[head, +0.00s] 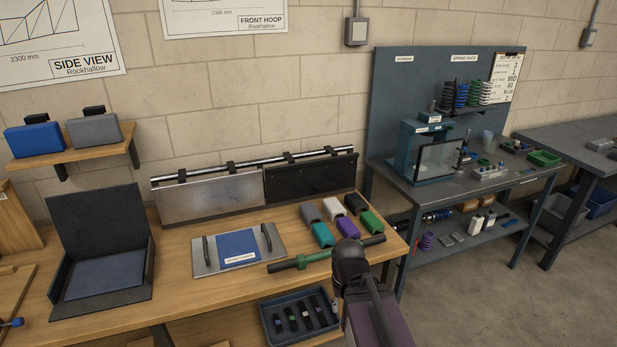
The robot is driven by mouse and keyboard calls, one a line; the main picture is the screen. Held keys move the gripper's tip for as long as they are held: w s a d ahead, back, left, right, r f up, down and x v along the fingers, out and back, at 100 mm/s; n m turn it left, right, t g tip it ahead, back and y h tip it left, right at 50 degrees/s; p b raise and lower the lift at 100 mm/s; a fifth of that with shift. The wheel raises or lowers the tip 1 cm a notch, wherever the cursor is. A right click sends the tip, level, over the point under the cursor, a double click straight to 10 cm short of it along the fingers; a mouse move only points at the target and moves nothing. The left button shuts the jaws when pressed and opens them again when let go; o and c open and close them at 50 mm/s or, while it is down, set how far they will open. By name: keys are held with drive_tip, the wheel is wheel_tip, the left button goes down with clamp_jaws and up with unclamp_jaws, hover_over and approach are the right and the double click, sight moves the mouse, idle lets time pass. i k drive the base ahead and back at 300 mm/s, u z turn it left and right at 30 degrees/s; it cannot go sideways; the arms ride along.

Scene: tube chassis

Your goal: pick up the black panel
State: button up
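The black panel (310,177) is upright at the back of the wooden bench, clamped by dark clips to a long metal tube (250,164). A silver panel (208,197) stands directly to its left under the same tube. My gripper (350,252) appears as a dark rounded shape at the bench's right front, in front of and apart from the panel. Its fingers are hidden, so I cannot see whether it is open. A bar with a green middle and black ends (316,257) crosses behind it; I cannot tell whether they touch.
Several coloured foam blocks (349,227) sit in front of the panel. A metal plate with two handles (205,265) and a black seat-like fixture (99,214) are further left. A dark tray (276,325) is low at the front. A blue-grey workbench (400,187) stands right.

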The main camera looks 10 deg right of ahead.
sight(292, 180)
drive_tip(key=z, duration=0.15)
drive_tip(key=i, duration=1.6)
drive_tip(key=u, duration=0.2)
